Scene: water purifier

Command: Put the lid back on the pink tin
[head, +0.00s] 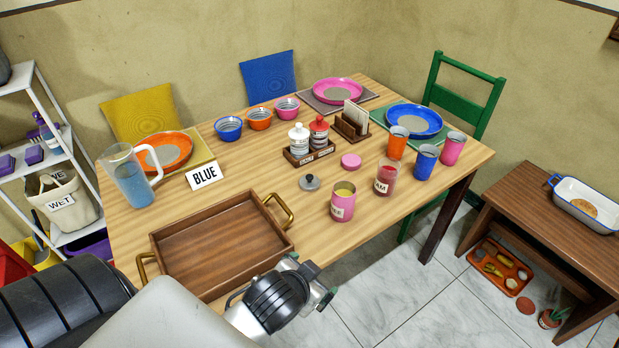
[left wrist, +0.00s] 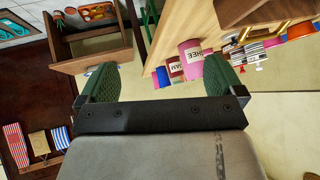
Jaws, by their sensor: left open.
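The pink tin (head: 343,207) stands upright and open on the table, yellow contents showing at its top. Its label is partly readable, ending in "HEE" in the left wrist view (left wrist: 191,52). A flat round pink lid (head: 351,161) lies on the table behind the tin, apart from it. A grey knobbed lid (head: 309,183) lies to the tin's left. My left gripper (head: 311,277) is at the table's front edge, right of the tray and nearer than the tin. Its green fingers (left wrist: 162,78) are apart and empty. My right gripper is not in view.
A red jam jar (head: 386,180) stands right of the tin, with several cups beyond. A wooden tray (head: 222,248) with brass handles lies to the left. A shaker caddy (head: 311,152) and napkin holder (head: 350,130) stand behind the lids. Bare tabletop surrounds both lids.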

